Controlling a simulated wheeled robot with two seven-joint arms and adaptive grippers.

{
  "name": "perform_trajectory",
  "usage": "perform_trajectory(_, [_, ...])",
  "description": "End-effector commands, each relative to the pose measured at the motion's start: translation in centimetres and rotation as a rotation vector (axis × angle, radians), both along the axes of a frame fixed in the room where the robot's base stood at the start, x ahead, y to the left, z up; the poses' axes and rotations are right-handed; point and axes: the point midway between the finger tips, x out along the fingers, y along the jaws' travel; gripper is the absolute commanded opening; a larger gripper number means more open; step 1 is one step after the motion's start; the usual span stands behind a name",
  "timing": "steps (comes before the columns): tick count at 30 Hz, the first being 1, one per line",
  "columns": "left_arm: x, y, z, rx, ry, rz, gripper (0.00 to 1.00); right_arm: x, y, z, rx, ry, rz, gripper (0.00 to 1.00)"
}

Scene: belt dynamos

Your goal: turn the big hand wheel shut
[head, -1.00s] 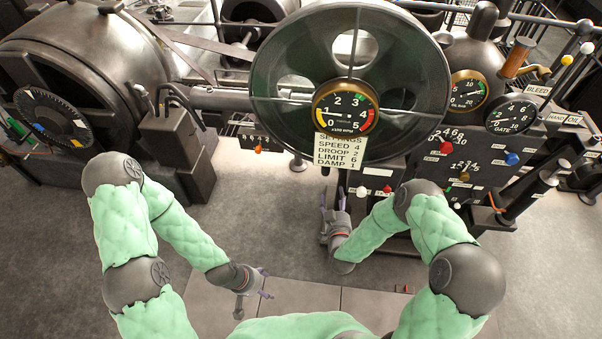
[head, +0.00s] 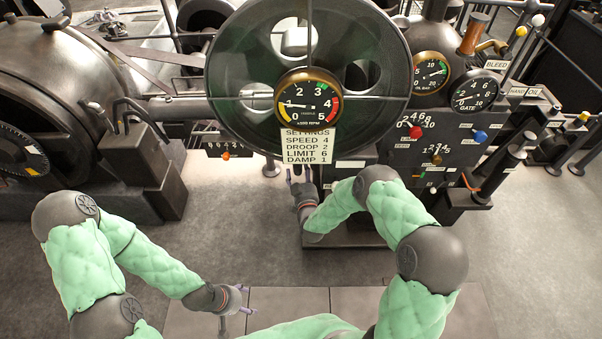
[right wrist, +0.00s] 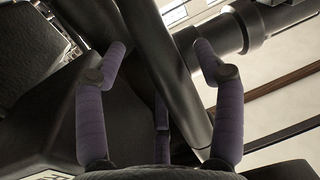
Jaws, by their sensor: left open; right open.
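A dark wheel with tick marks and a yellow mark on its rim (head: 14,140) is cut off by the left edge of the head view. It is the likeliest hand wheel, but I cannot be sure. My left gripper (head: 247,299) is open and empty, low over the floor tiles and far from that wheel. My right gripper (head: 299,176) is open below the settings card. In the right wrist view its purple fingers (right wrist: 160,85) stand apart, with a dark bar beyond them. I see nothing held.
A large dark green spoked wheel (head: 393,80) stands behind a rpm gauge (head: 308,103) and settings card (head: 306,147). A panel with red and blue knobs (head: 455,140) is at right. A big metal drum (head: 75,65) is at left. The floor (head: 215,230) between is clear.

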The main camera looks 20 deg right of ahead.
Motion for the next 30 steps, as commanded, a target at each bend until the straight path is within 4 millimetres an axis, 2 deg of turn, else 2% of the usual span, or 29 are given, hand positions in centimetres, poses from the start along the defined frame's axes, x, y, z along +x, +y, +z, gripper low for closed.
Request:
perform_trajectory(11, [0.0,0.0,-0.2,0.0,0.0,0.0,0.69,0.6,0.0,0.0,0.001,0.002,0.001,0.69])
perform_trajectory(14, [0.0,0.0,-0.2,0.0,0.0,0.0,0.69,0.6,0.0,0.0,0.001,0.002,0.001,0.46])
perform_trajectory(18, [0.0,0.0,-0.2,0.0,0.0,0.0,0.69,0.6,0.0,0.0,0.001,0.002,0.001,0.07])
perform_trajectory(19, [0.0,0.0,-0.2,0.0,0.0,0.0,0.69,0.6,0.0,0.0,0.001,0.002,0.001,0.0])
perform_trajectory(25, [0.0,0.0,0.3,0.0,0.0,0.0,0.69,0.5,0.0,0.3,0.003,0.009,0.001,0.0])
perform_trajectory(30, [0.0,0.0,2.2,0.0,0.0,0.0,0.69,0.1,0.2,1.7,0.016,0.052,0.002,0.0])
